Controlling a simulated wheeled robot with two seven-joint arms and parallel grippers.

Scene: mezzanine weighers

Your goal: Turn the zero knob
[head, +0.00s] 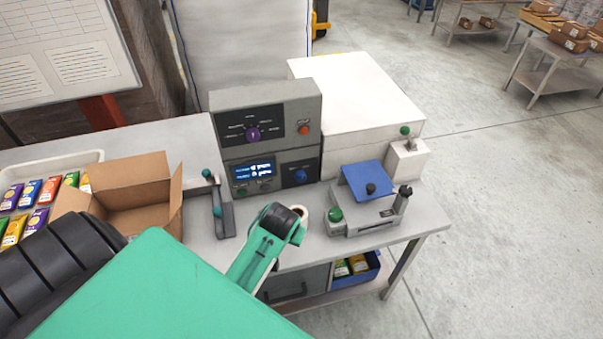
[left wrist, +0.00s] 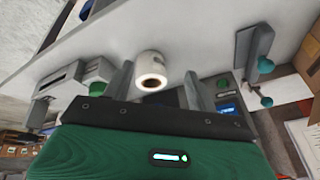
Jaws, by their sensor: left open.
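A grey control box (head: 220,101) stands at the back of the bench. Its upper panel has a purple knob (head: 253,134) with labels around it and a red button (head: 304,129). Its lower panel has a lit blue display (head: 254,171) and a blue knob (head: 301,175). The labels are too small to show which is the zero knob. In the left wrist view my left gripper (left wrist: 158,72) is open, its fingers apart with nothing held, and the display (left wrist: 229,108) shows beyond the right finger. In the head view my left arm hides the jaws. My right gripper is not seen.
A white roll (left wrist: 150,68) lies on the bench, partly behind my arm in the head view. A lever stand (head: 221,211) and open carton (head: 128,209) are left of it. A device with a blue plate (head: 367,179) and green button (head: 335,215) stands right, before a white cabinet (head: 358,90).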

